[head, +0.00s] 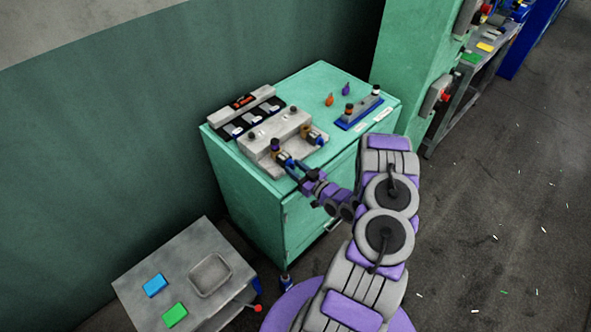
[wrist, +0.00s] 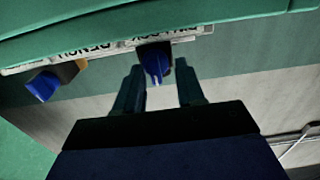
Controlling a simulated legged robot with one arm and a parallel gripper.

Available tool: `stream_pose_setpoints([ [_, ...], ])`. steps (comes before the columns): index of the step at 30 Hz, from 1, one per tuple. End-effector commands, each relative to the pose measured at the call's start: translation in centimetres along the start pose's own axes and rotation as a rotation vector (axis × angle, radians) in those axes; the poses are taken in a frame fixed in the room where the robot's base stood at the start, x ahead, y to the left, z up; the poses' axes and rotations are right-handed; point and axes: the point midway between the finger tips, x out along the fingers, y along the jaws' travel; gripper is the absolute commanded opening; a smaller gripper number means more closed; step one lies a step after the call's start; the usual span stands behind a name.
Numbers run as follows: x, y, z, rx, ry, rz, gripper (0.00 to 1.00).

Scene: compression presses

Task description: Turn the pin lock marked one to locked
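A grey pin lock bench (head: 272,137) sits on top of the green cabinet. It carries two pin locks with blue knobs, one at its front left and one at its right (head: 314,134). In the wrist view one blue knob (wrist: 154,62) lies between the fingertips of my gripper (wrist: 159,72), with a gap on both sides. The other blue knob (wrist: 42,86) is off to the left there. My gripper (head: 288,163) is open in front of the front-left lock. The lettering is upside down and partly cut off; I cannot read which lock is marked one.
The green cabinet (head: 245,182) stands against the wall. A blue-based fixture (head: 358,113) and orange and purple pieces (head: 329,100) lie behind right on its top. A low grey table (head: 150,262) with a tray and blue and green blocks stands front left.

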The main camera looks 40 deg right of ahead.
Motion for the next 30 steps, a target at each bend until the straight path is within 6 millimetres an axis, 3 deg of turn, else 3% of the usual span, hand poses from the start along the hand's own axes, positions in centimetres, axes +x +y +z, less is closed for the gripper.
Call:
stream_pose_setpoints([
  [5, -0.03, -0.09, -0.04, -0.002, 0.0, 0.001, 0.37],
  [17, -0.03, -0.53, -0.19, -0.006, -0.001, -0.001, 0.0],
  [30, -0.01, -0.35, -0.06, 0.022, -0.003, 0.001, 0.0],
])
